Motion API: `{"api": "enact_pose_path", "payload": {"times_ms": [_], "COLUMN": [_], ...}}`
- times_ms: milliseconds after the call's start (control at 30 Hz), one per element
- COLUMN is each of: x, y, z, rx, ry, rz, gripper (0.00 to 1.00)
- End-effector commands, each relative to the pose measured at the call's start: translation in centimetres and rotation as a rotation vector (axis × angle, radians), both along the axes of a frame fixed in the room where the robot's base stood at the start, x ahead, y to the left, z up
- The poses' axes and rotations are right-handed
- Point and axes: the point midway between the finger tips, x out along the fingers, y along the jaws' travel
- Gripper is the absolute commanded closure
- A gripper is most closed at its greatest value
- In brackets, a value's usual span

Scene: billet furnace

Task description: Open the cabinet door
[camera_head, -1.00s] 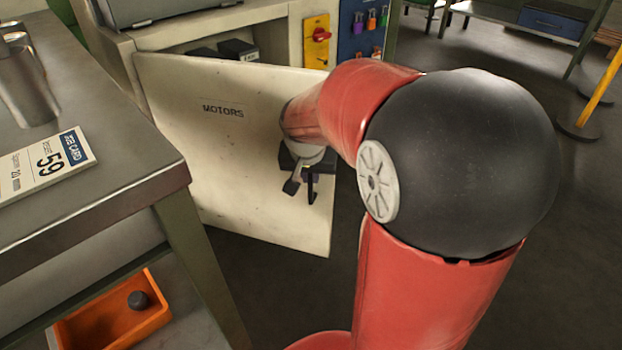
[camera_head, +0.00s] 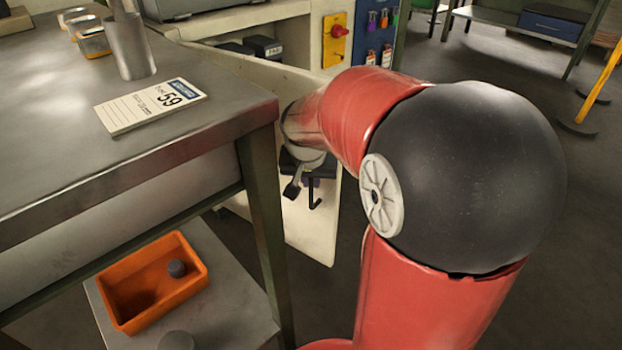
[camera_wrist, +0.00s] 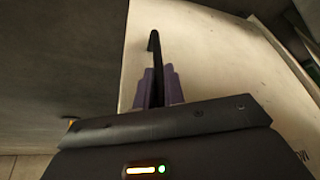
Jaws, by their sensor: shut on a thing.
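The cabinet door (camera_head: 318,222) is a cream panel that stands swung out from the cabinet. The workbench and my arm hide much of it in the head view. In the wrist view the door (camera_wrist: 215,60) fills the right side, with part of its lettering at the edge. Its black bar handle (camera_wrist: 154,48) runs up from between my fingers. My gripper (camera_wrist: 158,88) is shut on this handle, with a purplish finger on each side. In the head view my gripper (camera_head: 303,180) is partly hidden by my arm, beside the handle (camera_head: 314,194).
A metal workbench (camera_head: 60,150) with a card (camera_head: 150,106) and a metal cup (camera_head: 130,45) stands close on the left. Open floor (camera_head: 480,105) lies at the right.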

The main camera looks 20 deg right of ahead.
Motion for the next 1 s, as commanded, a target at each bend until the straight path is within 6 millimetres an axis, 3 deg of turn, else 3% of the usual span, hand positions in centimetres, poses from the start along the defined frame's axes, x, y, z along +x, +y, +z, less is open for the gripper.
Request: {"api": "enact_pose_path", "payload": {"times_ms": [67,100,233,567,1000], "x": [0.4,0.4,0.3,0.1,-2.0], "y": [0.3,0.3,0.2,0.2,1.6], "z": [0.3,0.3,0.2,0.5,6.6], "rx": [0.001,0.001,0.000,0.000,-0.001], "ry": [-0.015,-0.015,-0.011,-0.006,-0.009], "rz": [0.009,0.009,0.006,0.002,0.005], "gripper": [1.00,0.84,0.68,0.68,0.68]}}
